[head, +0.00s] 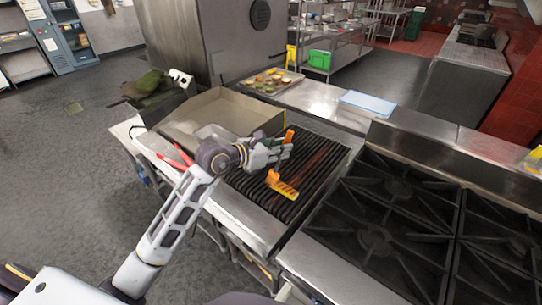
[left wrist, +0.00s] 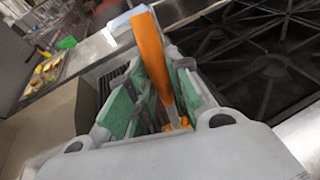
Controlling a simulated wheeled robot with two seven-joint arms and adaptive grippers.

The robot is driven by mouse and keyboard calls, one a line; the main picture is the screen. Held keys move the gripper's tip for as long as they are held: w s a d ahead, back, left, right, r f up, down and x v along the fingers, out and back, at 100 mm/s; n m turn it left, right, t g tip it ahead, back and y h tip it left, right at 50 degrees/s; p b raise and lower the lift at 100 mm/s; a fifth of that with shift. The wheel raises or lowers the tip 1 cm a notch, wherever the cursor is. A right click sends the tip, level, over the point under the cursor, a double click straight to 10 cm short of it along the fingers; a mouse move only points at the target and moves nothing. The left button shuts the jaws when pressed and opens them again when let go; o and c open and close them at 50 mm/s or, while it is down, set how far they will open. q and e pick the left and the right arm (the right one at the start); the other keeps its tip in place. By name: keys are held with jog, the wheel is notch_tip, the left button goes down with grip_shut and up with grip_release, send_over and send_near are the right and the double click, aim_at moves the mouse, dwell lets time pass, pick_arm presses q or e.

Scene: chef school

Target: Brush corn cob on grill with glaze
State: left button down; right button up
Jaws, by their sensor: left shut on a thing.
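My left gripper (head: 268,154) is over the dark grill (head: 318,165). It is shut on a brush with an orange handle (head: 289,136), which sticks up between the fingers. In the left wrist view the orange handle (left wrist: 151,55) stands between the green-padded fingers (left wrist: 150,100); the brush tip is mostly hidden. My right gripper is not in view.
A black stove top (head: 400,215) is right of the grill. A steel box-like basin (head: 215,110) is behind and left of it. A tray of vegetables (head: 270,82) and a light blue board (head: 367,103) lie on the back counter.

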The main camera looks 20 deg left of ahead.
pick_arm(q)
jog(key=w+d+m+h+p, duration=0.1)
jog(key=w+d, duration=0.2)
jog(key=w, duration=0.2)
jog(key=shift+w+d+r, duration=0.3)
jog(key=shift+w+r, duration=0.05)
jog(key=shift+f, duration=0.15)
jog(key=shift+f+b, duration=2.4)
jog(key=shift+f, duration=0.55)
jog(key=shift+r, duration=0.15)
